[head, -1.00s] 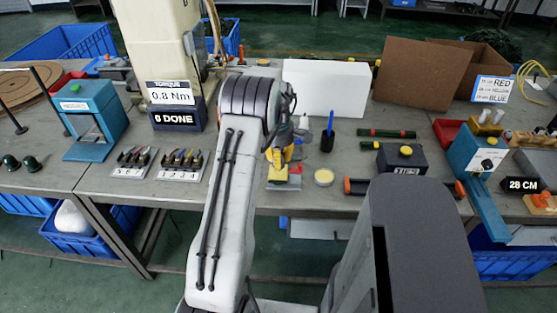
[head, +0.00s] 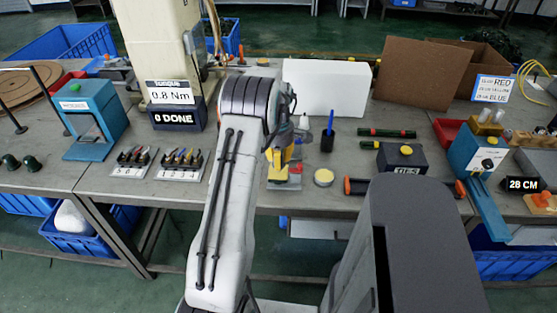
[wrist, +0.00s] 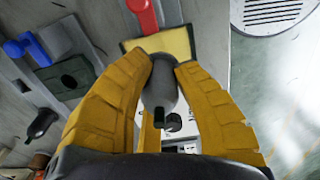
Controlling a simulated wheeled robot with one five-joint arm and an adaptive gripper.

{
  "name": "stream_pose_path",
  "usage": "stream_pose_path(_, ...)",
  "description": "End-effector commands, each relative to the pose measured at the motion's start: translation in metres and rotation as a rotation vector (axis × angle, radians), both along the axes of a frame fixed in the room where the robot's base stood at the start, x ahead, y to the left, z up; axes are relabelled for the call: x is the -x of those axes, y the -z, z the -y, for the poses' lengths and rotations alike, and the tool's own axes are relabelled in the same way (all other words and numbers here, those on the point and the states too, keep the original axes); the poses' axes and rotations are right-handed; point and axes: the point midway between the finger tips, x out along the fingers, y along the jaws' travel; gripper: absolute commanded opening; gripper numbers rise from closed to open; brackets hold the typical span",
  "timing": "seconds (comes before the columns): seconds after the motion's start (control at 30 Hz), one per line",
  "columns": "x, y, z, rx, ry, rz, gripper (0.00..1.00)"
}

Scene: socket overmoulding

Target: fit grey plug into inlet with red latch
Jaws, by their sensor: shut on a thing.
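The grey plug (wrist: 160,88) is between the two yellow fingers of my gripper (wrist: 163,66) in the wrist view. My gripper is shut on it, and its dark rear end points toward the camera. Beyond the plug is a yellow block (wrist: 178,42) with a red latch (wrist: 143,14) at its upper left. The plug's far end overlaps the block in this view, so I cannot tell whether they touch. In the head view my gripper (head: 279,160) is over the yellow and grey fixture (head: 284,184); the plug is hidden there.
A blue part (wrist: 28,48) and a dark green block (wrist: 70,80) lie left in the wrist view. In the head view, a pen cup (head: 327,143), a round yellow-topped tin (head: 324,177) and a black box with a yellow button (head: 402,158) stand to the right. A white box (head: 326,88) stands behind.

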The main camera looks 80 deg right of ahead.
Motion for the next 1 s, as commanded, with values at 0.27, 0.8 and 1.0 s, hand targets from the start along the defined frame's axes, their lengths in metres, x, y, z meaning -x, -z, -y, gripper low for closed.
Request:
stream_pose_path(0.27, 0.000, 0.007, 0.000, -0.001, 0.000, 0.000, 0.00)
stream_pose_path(0.8, 0.000, 0.019, 0.000, 0.000, 0.000, 0.000, 0.00)
stream_pose_path(1.0, 0.000, 0.023, 0.000, 0.000, 0.000, 0.000, 0.00)
